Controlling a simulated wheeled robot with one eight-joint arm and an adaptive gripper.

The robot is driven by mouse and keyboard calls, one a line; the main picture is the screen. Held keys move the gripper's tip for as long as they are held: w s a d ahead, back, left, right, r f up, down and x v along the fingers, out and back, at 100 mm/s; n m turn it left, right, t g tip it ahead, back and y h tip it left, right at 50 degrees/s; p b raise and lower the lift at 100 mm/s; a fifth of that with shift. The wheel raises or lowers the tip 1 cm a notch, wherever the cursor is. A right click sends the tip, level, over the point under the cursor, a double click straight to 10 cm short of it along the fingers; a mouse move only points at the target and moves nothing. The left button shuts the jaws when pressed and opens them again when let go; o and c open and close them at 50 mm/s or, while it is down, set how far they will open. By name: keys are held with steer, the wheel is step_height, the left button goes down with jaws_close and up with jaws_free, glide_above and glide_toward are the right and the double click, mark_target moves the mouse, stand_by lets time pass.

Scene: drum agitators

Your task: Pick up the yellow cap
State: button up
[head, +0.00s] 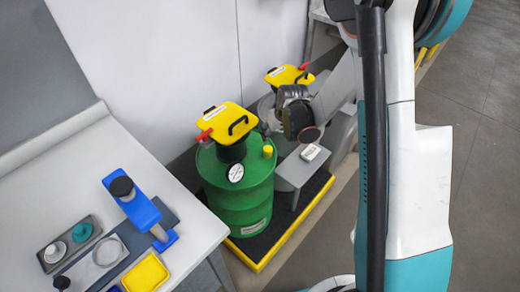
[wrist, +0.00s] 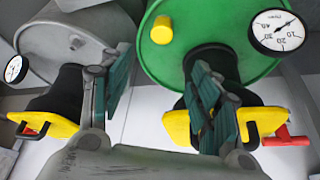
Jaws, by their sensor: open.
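The yellow cap (head: 268,151) is a small cylinder on top of the green drum (head: 238,190), near the right edge of its lid. In the wrist view the yellow cap (wrist: 162,30) shows upper centre, beyond the fingertips and apart from them. My gripper (wrist: 158,82) is open and empty, with one finger at left and one at right. In the head view my gripper (head: 290,96) is up and to the right of the cap, partly hidden by my own arm.
A yellow agitator unit (head: 228,122) with black handles stands on the green drum beside a dial gauge (head: 236,172). Another yellow unit (head: 288,76) stands behind, on a grey drum (wrist: 60,50). A bench (head: 50,190) with a blue device (head: 140,208) and yellow tray (head: 146,275) is at left.

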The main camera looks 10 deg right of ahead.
steer(key=f, duration=0.2)
steer(key=b, duration=0.3)
glide_above(268, 149)
steer(key=s, duration=0.1)
steer(key=f, duration=0.7)
steer(key=shift+s+f, duration=0.2)
steer(key=shift+s+b+x, duration=0.2)
steer(key=shift+b+x, duration=0.55)
steer(key=shift+x, duration=0.6)
steer(key=shift+s+b+x, duration=0.15)
steer(key=shift+b+x, duration=0.55)
steer(key=shift+x, duration=0.65)
steer(key=shift+d, duration=0.25)
steer(key=c, duration=0.9)
